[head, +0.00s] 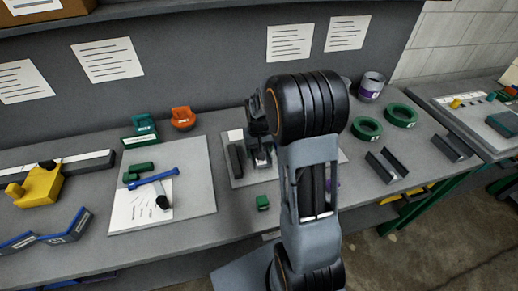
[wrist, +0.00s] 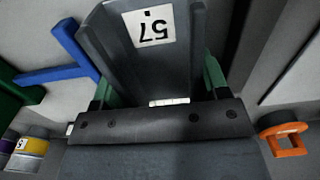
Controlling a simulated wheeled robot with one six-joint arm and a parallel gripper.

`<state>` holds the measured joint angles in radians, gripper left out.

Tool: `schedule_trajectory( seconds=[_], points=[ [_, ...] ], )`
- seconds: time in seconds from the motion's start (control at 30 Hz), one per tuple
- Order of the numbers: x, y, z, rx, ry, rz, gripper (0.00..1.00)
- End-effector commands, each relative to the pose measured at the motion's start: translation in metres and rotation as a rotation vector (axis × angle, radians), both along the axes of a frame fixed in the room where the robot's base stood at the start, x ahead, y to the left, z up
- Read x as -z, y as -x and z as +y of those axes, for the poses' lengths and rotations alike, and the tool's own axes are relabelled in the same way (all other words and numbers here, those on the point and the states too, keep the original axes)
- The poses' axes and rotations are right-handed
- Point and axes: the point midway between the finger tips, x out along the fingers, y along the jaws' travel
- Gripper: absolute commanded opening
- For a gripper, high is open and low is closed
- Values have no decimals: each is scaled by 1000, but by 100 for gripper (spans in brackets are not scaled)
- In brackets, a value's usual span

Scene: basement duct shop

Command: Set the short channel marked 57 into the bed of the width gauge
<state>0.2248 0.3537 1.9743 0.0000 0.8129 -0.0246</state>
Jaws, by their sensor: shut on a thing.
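A short grey channel marked 57 (wrist: 115,60) is between the green fingertips of my gripper (wrist: 157,90) in the wrist view. Its label shows upside down there. In the head view my gripper (head: 260,152) is over the middle of the bench, above a grey plate (head: 239,178), and my arm hides much of this area. A dark upright piece (head: 236,161) stands on that plate beside the gripper. I cannot tell for certain whether this is the width gauge, or whether the channel touches anything below.
A board (head: 201,197) with a blue tool (head: 152,178) lies to the left. A yellow slider (head: 38,187) sits on a long rail at far left. Green rings (head: 400,115) and loose grey channels (head: 387,166) lie to the right. A small green block (head: 262,202) is near the front.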

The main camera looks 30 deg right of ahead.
Motion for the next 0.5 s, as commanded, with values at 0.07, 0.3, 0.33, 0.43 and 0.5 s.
schedule_trajectory(
  seconds=[0.07, 0.3, 0.33, 0.43, 0.5],
  points=[
    [4, 0, 0, 0, 0, 0, 42],
    [11, 0, 0, 0, 0, 0, 42],
    [12, 0, 0, 0, 0, 0, 42],
    [15, 0, 0, 0, 0, 1, 42],
    [17, 0, 0, 0, 0, 1, 42]
  ],
)
